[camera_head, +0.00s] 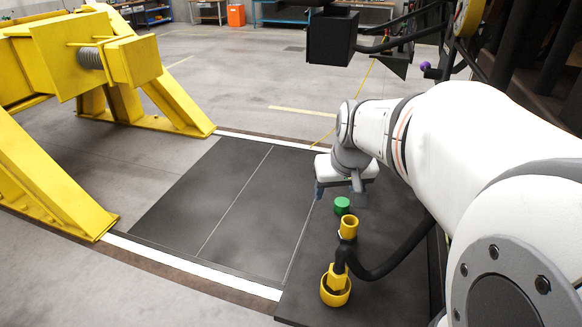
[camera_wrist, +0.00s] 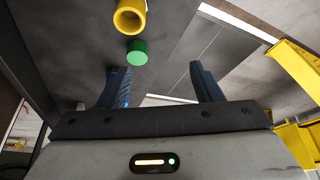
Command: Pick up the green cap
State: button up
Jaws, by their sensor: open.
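The green cap (camera_head: 342,205) is a small, short cylinder just behind the yellow pipe end in the head view. In the wrist view the green cap (camera_wrist: 137,52) shows beyond my fingers, left of the middle of the gap. My gripper (camera_head: 338,190) is at the end of the white arm, up and slightly left of the cap in the head view. Its two dark blue fingers also show in the wrist view (camera_wrist: 158,80), spread apart with nothing between them. The gripper is apart from the cap.
A yellow pipe end (camera_head: 348,228) on a black hose stands close to the cap, with a yellow ring fitting (camera_head: 335,290) at its base. Large yellow lifting frames (camera_head: 60,190) stand at the left. The dark floor plates (camera_head: 220,200) between are clear. A black box (camera_head: 331,38) hangs above.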

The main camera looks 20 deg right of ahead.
jog(key=b, duration=0.1)
send_near(342, 203)
jog(key=f, duration=0.2)
jog(key=shift+m, duration=0.3)
jog(key=x, duration=0.3)
jog(key=w+p+x, duration=0.1)
jog(key=x, duration=0.3)
jog(key=shift+d, duration=0.15)
jog(key=c, duration=1.1)
